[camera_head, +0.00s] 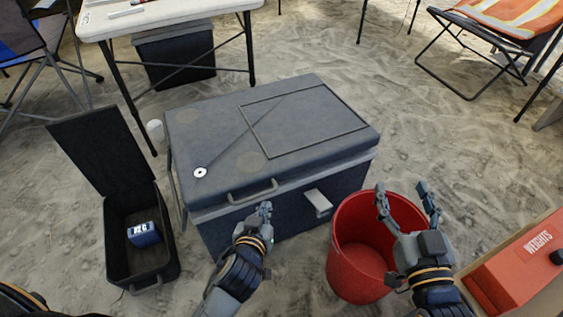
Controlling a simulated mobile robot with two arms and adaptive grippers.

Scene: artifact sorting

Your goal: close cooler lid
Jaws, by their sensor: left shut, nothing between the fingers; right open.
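The cooler (285,215) is a large dark grey-blue box in the middle of the camera_head view. Its lid (215,130) lies down on the body, with a handle (253,191) on the front edge and a pale latch (318,203) below. My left gripper (265,208) is shut and empty, in front of the cooler near the lid handle. I cannot tell whether it touches the cooler. My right gripper (408,199) is open and empty, over the red bucket, right of the cooler.
A red bucket (350,265) stands close to the cooler's right front. An open black case (115,260) with a blue item (143,234) lies left. An orange box marked WEIGHTS (520,260) is at lower right. A white table (170,12) and chairs stand behind on sand.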

